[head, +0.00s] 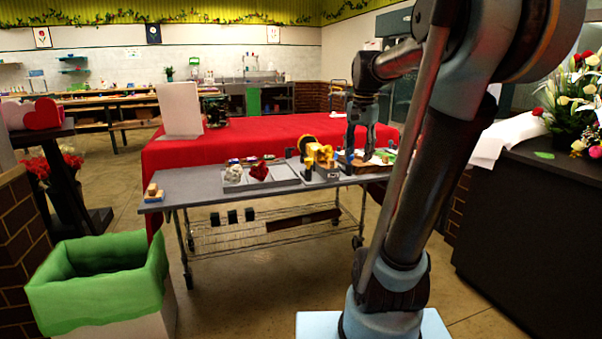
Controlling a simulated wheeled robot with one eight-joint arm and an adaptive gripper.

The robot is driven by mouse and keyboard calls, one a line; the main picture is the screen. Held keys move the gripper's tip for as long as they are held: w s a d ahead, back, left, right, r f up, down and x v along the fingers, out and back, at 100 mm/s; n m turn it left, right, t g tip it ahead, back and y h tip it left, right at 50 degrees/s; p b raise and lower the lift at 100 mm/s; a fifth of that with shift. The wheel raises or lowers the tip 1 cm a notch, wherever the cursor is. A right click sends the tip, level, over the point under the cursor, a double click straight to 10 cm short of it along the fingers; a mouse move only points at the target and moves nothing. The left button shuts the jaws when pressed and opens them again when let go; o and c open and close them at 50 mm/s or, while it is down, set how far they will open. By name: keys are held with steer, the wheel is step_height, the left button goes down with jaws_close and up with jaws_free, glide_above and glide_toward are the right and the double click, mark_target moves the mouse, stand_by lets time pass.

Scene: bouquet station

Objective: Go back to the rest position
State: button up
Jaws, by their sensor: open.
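My gripper (360,158) points down over the right part of the grey metal work table (190,184). Its two fingers are spread apart and I see nothing held between them. The fingertips are close above or beside a wooden piece (372,167) on the table; I cannot tell if they touch it. My arm rises at the right of the head view and hides part of the table's right end.
A yellow dispenser (318,153) stands just left of my gripper. A grey tray (290,181) holds red and white flower heads. A red-draped table (270,133) lies behind. A green-lined bin (95,290) stands front left, a dark counter (530,215) right. The floor between is clear.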

steer(key=s+f+n+t, duration=0.1)
steer(key=s+f+n, duration=0.7)
steer(key=s+f, duration=1.3)
steer(key=shift+f, duration=0.7)
steer(key=shift+w+f, duration=0.2)
steer(key=shift+w, duration=0.25)
